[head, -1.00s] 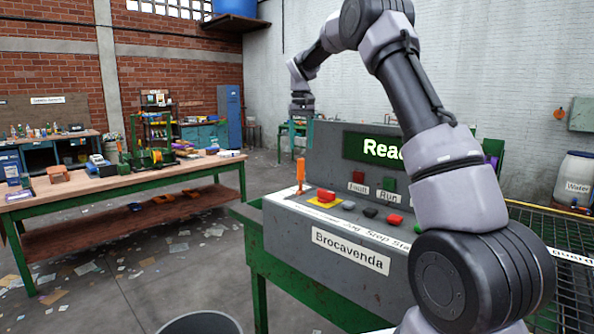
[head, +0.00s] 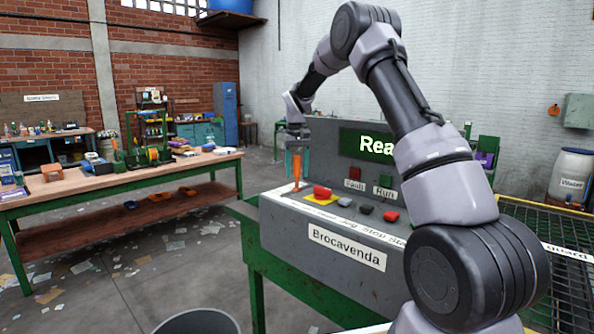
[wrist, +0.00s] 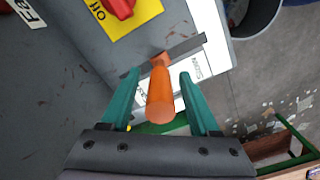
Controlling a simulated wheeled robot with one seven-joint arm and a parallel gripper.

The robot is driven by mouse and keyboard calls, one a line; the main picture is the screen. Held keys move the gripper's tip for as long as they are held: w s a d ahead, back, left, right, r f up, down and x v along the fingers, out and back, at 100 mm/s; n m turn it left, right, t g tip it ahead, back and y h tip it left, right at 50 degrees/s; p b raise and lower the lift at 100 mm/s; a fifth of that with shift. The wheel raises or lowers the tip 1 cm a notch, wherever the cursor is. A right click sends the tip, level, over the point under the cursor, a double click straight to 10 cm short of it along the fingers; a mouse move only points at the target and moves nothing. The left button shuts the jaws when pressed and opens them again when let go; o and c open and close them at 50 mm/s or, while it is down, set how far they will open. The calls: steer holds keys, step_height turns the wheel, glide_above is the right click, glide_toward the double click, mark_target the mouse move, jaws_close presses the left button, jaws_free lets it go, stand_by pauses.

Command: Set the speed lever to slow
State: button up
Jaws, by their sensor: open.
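The orange speed lever (head: 296,170) stands at the left end of the grey control panel (head: 288,219). In the wrist view the lever (wrist: 160,92) rises from a dark slot, with a white label partly reading "Slow" beside it. My gripper (wrist: 157,85) is open, with one green finger on each side of the lever. A gap shows between the lever and each finger. In the head view my gripper (head: 296,150) is over the top of the lever.
A red switch on a yellow plate (head: 322,196) sits just right of the lever, with several push buttons further right. A display (head: 367,145) stands behind them. A workbench (head: 120,176) is at the left and a bin (head: 198,322) is on the floor in front.

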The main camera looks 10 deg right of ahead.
jaws_close()
stand_by(1.4)
